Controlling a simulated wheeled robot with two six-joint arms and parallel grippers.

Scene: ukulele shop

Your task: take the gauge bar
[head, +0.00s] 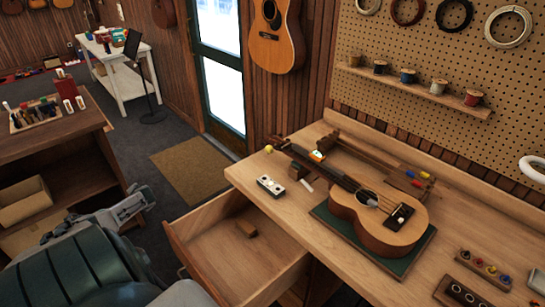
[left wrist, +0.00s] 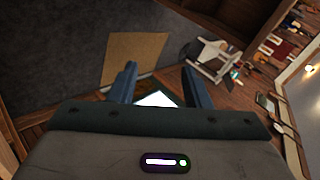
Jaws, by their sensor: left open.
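No object in view is clearly recognisable as the gauge bar. A small brown block (head: 246,228) lies in the open drawer (head: 208,250), and a short white piece (head: 307,186) lies on the workbench (head: 250,170); I cannot tell whether either is the gauge bar. My left gripper (head: 140,198) is left of the drawer, over the floor, apart from the bench. In the left wrist view its two fingers (left wrist: 160,70) are spread with nothing between them. My right gripper is not in view.
A brown cabinet (head: 60,150) stands left. A doormat (head: 192,167) lies on open floor between. Pegboard with a spool shelf (head: 415,87) is behind the bench.

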